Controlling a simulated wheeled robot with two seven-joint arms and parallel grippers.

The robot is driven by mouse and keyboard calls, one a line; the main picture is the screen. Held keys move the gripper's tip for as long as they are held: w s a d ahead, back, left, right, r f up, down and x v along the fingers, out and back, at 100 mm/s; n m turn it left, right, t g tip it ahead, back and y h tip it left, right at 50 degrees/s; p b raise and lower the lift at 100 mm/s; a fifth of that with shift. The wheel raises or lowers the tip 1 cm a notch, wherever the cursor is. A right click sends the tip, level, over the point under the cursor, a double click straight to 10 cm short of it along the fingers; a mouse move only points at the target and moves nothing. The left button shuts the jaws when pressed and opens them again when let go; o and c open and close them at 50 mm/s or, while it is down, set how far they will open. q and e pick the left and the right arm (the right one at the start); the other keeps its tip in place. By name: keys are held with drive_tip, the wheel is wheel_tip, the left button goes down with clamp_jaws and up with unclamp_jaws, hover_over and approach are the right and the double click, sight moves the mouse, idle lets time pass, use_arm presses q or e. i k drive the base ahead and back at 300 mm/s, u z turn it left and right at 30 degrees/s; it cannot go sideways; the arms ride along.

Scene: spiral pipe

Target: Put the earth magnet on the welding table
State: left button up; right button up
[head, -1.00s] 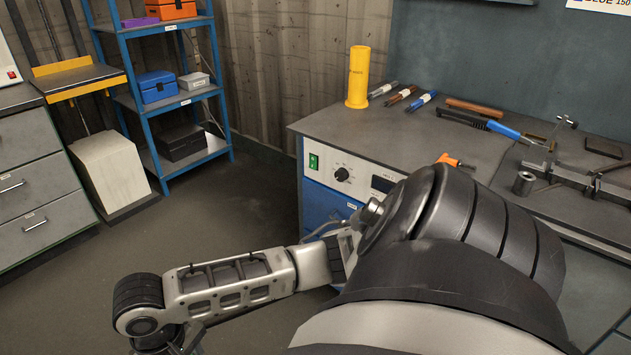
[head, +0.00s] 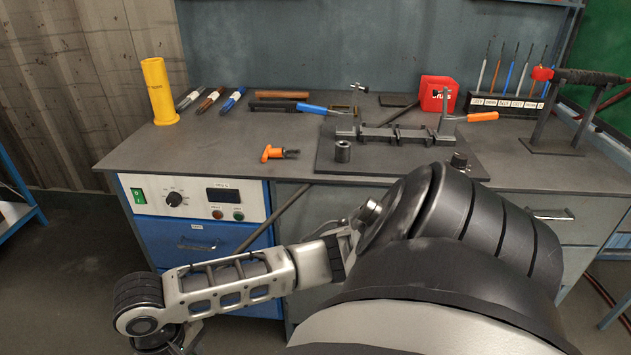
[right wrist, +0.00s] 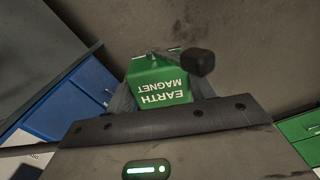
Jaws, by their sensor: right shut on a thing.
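The earth magnet (right wrist: 160,92) is a green block with white lettering, upside down in the right wrist view. My right gripper (right wrist: 162,76) is shut on it, with a dark finger on each side. A dark knob on a stem sticks out at the magnet's far end. The welding table (head: 225,150) fills the middle of the head view, with a dark grey top over blue and grey fronts. Neither the magnet nor my right gripper shows in the head view. My left gripper is not in view.
A yellow tube (head: 160,92), several pens and a handled tool (head: 290,107) stand or lie along the back. An orange clamp (head: 272,153) lies near the front. The left front top is bare.

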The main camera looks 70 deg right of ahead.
sight(209, 156)
drive_tip(key=z, duration=1.25)
drive_tip(key=i, duration=0.25)
